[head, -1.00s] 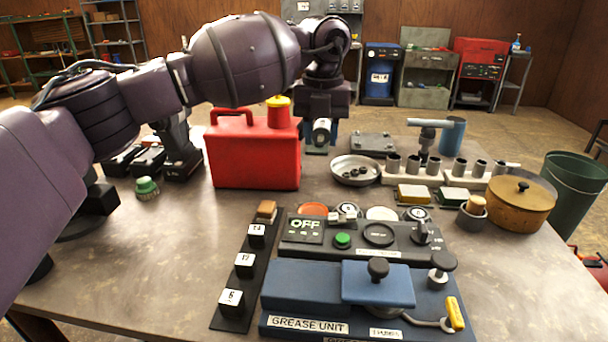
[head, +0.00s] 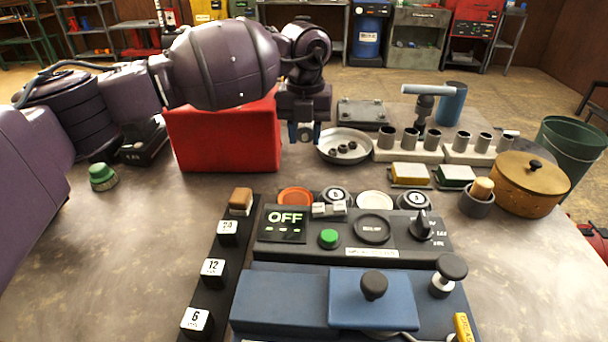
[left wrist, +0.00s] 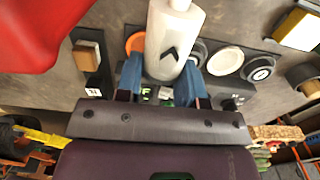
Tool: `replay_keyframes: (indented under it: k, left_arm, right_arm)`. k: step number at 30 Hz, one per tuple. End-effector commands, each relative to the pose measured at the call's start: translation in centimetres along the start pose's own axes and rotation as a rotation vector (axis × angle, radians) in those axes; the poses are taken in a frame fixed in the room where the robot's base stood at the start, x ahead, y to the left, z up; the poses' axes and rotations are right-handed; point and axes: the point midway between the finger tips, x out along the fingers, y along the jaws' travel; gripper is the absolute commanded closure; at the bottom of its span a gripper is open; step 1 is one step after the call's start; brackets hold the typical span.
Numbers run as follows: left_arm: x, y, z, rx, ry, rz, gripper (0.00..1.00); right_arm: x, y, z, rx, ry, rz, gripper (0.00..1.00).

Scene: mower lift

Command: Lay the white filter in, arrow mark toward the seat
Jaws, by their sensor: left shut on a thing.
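My left gripper (head: 304,132) hangs behind the control panel, between the red can and the metal dish. In the left wrist view its two blue fingers (left wrist: 160,82) are shut on the white filter (left wrist: 170,35). The filter is a white cylinder with a narrower neck at the top of that view. A black arrow mark (left wrist: 171,53) on its side points toward that neck. In the head view the filter is small and hard to make out. I cannot tell which part is the seat. The blue grease unit (head: 280,300) with its blue lid plate (head: 345,300) stands in front. My right gripper is not in view.
The red can (head: 225,140) stands partly behind my left arm. A metal dish (head: 327,154) with small dark parts lies right of the gripper. The control panel (head: 290,249) reads OFF. Orange (head: 296,197) and white (head: 374,200) discs lie behind it.

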Motion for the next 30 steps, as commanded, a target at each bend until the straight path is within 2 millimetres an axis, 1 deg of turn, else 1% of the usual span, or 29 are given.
replay_keyframes:
  k: [1,4,7,14,17,21,24,26,30]
  left_arm:
    - [1.5,0.0,0.0,0.001,0.005,0.000,0.87]
    - [3.2,0.0,0.0,0.001,0.004,0.000,0.87]
    - [4.2,-0.1,0.0,0.001,0.002,-0.001,0.87]
    - [5.2,0.0,0.0,0.001,0.000,0.000,0.87]
    - [6.6,0.0,0.0,0.001,0.003,0.000,0.87]
    - [9.0,0.0,0.0,0.001,0.005,0.001,0.87]
    - [10.3,0.0,0.0,0.001,0.004,0.000,0.87]
    - [10.5,0.0,0.0,0.001,0.002,-0.001,0.87]
    - [10.4,0.0,0.0,0.001,-0.002,0.000,0.87]
  right_arm:
    - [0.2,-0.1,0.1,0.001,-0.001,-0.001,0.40]
    - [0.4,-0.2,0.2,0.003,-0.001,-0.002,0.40]
    - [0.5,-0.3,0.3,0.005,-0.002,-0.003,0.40]
    - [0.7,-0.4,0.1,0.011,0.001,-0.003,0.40]
    - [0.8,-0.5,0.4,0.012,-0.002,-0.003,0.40]
    - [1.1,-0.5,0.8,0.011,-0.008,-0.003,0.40]
    - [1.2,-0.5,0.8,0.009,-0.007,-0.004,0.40]
    - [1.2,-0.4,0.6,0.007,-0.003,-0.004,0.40]
    - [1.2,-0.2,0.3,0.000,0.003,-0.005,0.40]
